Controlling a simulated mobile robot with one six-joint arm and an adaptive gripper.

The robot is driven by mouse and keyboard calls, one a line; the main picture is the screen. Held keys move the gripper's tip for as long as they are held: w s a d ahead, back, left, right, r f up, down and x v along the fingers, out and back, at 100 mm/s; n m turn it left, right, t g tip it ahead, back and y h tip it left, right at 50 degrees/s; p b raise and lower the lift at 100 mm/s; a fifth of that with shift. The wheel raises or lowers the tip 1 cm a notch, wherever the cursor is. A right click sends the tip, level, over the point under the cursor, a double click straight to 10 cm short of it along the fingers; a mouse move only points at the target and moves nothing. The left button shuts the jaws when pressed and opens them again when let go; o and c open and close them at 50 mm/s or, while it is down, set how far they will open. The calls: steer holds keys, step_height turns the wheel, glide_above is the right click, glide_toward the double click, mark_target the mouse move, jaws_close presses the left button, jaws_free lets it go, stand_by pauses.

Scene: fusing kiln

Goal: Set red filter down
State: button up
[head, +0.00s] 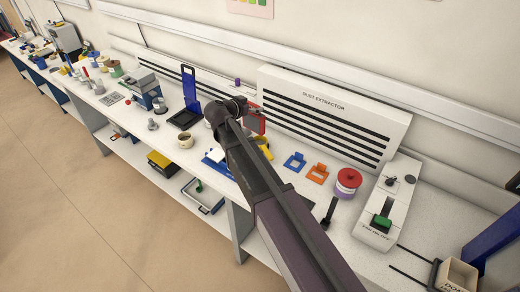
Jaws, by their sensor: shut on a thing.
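The red filter (257,124) is a flat red piece held upright above the bench, near the front of the dust extractor. My gripper (246,108) is shut on it. My own arm reaches in from the bottom and hides part of the gripper and the bench under it. The fingertips are too small to make out clearly. A blue flat frame (294,162) and an orange flat frame (317,173) lie on the bench to the right of the red filter, apart from each other.
The dust extractor (330,103) stands along the wall behind. A red-topped round container (347,182) and a white device with a green switch (387,215) stand to the right. A blue upright stand (190,88) and a beige cup (185,140) are to the left.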

mark_target(247, 120)
steer(key=shift+n+t+y, duration=0.3)
steer(key=shift+n, duration=0.1)
steer(key=f+b, duration=0.2)
steer(key=w+a+f+b, duration=0.1)
steer(key=f+b, duration=0.2)
steer(key=w+f+b, duration=0.1)
steer(key=f+b, duration=0.2)
steer(key=shift+w+a, duration=0.15)
steer(key=shift+a, duration=0.05)
step_height(247, 120, down, 6)
steer(key=b, duration=0.6)
steer(key=shift+f, duration=0.15)
steer(key=shift+f, duration=0.1)
steer(key=shift+f+b, duration=1.75)
steer(key=shift+b, duration=0.25)
steer(key=shift+f, duration=0.2)
steer(key=o, duration=1.1)
steer(key=shift+r, duration=0.25)
